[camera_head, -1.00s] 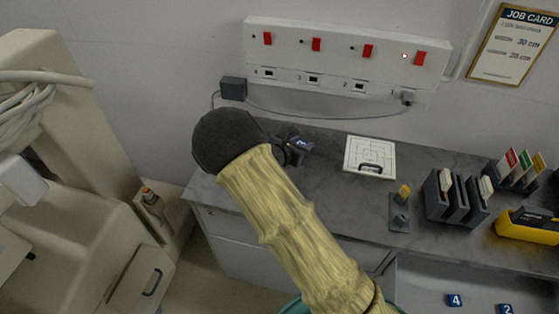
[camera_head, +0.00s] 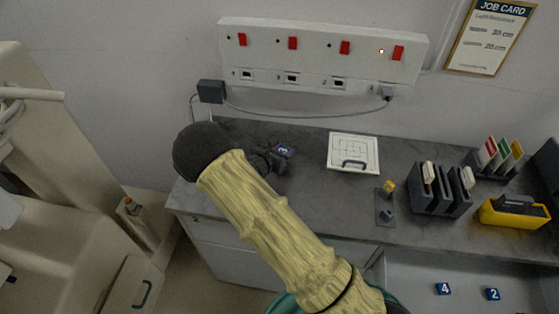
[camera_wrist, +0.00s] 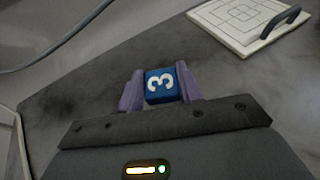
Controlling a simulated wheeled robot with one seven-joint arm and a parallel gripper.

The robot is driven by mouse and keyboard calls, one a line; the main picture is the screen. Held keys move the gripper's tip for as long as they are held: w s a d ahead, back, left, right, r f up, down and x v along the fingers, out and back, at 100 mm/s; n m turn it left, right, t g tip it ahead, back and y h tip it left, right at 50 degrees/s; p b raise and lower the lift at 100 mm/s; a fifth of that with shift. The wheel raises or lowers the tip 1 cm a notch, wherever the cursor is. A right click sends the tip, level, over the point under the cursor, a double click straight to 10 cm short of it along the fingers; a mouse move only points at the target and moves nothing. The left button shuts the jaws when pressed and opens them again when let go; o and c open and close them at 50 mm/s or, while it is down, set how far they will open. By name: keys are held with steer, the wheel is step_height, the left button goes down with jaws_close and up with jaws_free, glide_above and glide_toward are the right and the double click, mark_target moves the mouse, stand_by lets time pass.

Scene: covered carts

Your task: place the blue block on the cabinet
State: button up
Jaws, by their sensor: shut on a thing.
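A blue block with a white 3 (camera_wrist: 162,84) sits between the two purple fingers of my gripper (camera_wrist: 160,90) in the wrist view. My gripper is shut on it. In the head view, the block (camera_head: 283,150) shows small beyond my dark wrist, and my gripper (camera_head: 272,158) is partly hidden by my arm. Both are over the left part of the grey worktop of the cabinet (camera_head: 310,195), which has drawer fronts below. I cannot tell whether the block touches the worktop.
A white board with a dark handle (camera_head: 353,153) lies right of the block. Further right are a small yellow-knobbed device (camera_head: 386,205), a dark rack (camera_head: 440,190) and a yellow holder (camera_head: 513,213). Blue blocks 4 (camera_head: 443,288) and 2 (camera_head: 493,294) lie lower right. A pale cart (camera_head: 60,180) stands left.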

steer(key=shift+f, duration=0.25)
steer(key=shift+f+p, duration=0.35)
steer(key=shift+f, duration=1.75)
steer(key=shift+f, duration=0.15)
steer(key=o, duration=1)
